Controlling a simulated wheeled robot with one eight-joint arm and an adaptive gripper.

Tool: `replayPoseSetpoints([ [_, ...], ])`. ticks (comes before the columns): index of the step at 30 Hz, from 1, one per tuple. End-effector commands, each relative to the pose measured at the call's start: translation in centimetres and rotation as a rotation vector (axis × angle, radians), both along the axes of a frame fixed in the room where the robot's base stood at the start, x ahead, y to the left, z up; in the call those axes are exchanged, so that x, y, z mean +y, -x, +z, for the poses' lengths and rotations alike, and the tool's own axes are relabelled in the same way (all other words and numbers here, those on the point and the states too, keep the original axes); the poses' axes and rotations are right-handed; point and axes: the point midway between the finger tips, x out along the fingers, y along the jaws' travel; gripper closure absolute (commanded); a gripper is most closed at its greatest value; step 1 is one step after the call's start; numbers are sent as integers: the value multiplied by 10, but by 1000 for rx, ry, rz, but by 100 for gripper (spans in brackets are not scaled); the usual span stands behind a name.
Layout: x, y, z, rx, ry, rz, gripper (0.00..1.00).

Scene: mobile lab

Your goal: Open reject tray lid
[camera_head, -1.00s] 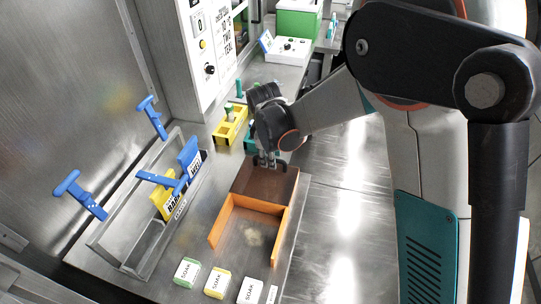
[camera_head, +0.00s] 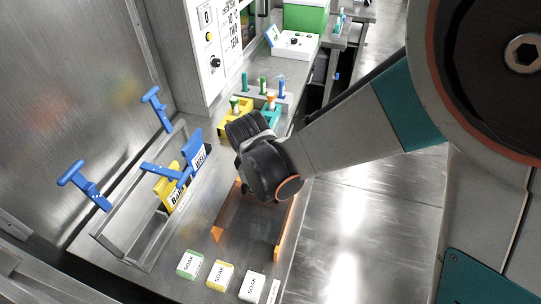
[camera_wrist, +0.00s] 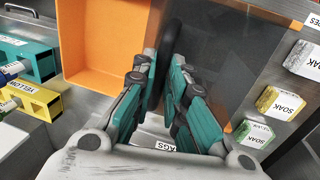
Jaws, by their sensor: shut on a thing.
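The reject tray shows as an orange frame (camera_head: 282,238) in the head view, partly hidden under my wrist. In the wrist view, its orange compartment (camera_wrist: 103,42) lies open and looks empty at the left. A dark see-through lid (camera_wrist: 222,48) lies to the right of that compartment, between orange edges. It also shows in the head view (camera_head: 248,222), between the front orange rails. My gripper (camera_wrist: 164,66) is over the tray, its teal fingers shut on a dark upright part of the lid. The fingertips are hidden in the head view.
Green, yellow and white SOAK blocks (camera_head: 220,274) stand just in front of the tray. A metal rack (camera_head: 150,228) with blue-handled tools is at the left. Yellow (camera_head: 236,113) and teal holders stand behind my wrist.

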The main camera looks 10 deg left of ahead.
Motion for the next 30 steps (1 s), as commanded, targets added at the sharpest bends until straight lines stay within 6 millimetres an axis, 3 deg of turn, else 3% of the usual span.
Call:
replayPoseSetpoints([
  [11, 1, 6, 0, -1, -1, 0, 100],
  [12, 1, 6, 1, -1, -2, 0, 80],
  [14, 1, 6, 0, -1, -1, 0, 67],
  [25, 1, 5, 0, 0, 0, -1, 67],
  [30, -1, -9, 0, 0, -1, -3, 67],
])
